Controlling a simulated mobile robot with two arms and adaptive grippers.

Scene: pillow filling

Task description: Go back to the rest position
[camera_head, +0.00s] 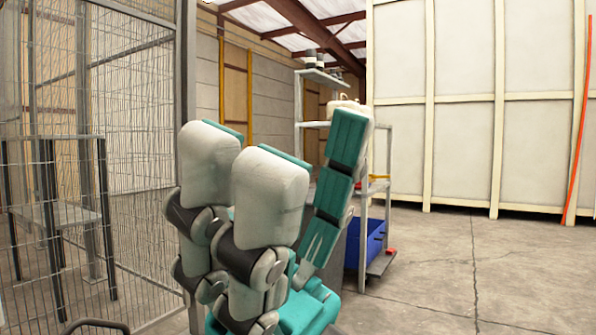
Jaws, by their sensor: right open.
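My right gripper (298,140) stands large and close in the middle of the head view, its fingers pointing up. Two white fingers with dark joints and teal pads are on the left. One finger opposite them, on the right, shows its teal inner pads. The fingers are spread and nothing is seen between them. A teal palm shows at the bottom edge. The rest of the right arm is out of the frame. My left gripper is not in view.
A wire mesh fence (125,115) stands at left, with a dark metal frame (50,190) there. Behind the gripper is a shelf rack (299,105) with a blue bin (374,240). A pale panelled wall (465,95) closes the back. The concrete floor at right (520,270) is clear.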

